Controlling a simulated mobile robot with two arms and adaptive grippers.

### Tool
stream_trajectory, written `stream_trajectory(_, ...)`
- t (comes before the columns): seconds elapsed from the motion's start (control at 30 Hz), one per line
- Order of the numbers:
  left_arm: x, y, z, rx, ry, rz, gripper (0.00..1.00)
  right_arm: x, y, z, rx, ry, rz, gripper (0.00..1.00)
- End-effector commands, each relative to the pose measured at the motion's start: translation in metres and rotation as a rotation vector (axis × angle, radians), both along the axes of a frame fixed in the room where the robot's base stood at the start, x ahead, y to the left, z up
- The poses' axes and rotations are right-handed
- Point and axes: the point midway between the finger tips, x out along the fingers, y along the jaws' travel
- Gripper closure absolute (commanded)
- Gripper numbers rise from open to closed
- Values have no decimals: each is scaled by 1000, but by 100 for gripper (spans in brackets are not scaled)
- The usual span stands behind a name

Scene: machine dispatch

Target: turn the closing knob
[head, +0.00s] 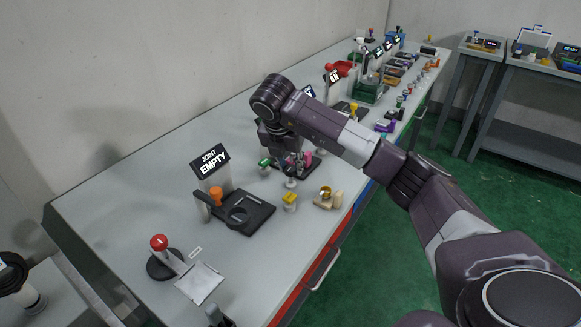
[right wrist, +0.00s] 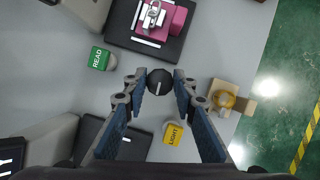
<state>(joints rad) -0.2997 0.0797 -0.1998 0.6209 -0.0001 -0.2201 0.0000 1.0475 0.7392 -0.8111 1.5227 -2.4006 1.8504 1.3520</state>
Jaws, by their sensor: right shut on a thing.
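In the right wrist view, a round black knob (right wrist: 160,82) with a white pointer line sits between my right gripper's (right wrist: 160,88) fingertips. The fingertips close on its two sides, and the pointer line runs nearly along the picture's height. In the head view, my right gripper (head: 293,163) points down over the table among small fixtures, and the arm hides part of it. The knob's top is hard to make out there. My left gripper is not seen.
A green READ button (right wrist: 99,59), a yellow LIGHT button (right wrist: 174,134) and a pink fixture (right wrist: 174,18) with a metal part stand close around the knob. A brass piece (right wrist: 224,99) on a wooden block is to the right. A black JOINT EMPTY station (head: 254,217) stands nearby.

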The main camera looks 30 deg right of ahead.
Motion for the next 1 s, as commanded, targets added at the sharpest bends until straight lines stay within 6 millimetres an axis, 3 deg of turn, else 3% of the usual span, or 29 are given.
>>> stream_trajectory(0.67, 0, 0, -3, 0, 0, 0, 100, 1, 0, 2, 1, -5, -68, 99)
stream_trajectory(0.7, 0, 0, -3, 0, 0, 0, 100, 1, 0, 2, 1, -5, -68, 74)
stream_trajectory(0.87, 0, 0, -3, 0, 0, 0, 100, 1, 0, 1, 1, -3, -67, 57)
stream_trajectory(1.0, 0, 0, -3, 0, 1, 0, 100, 1, 0, 1, 1, -1, -66, 57)
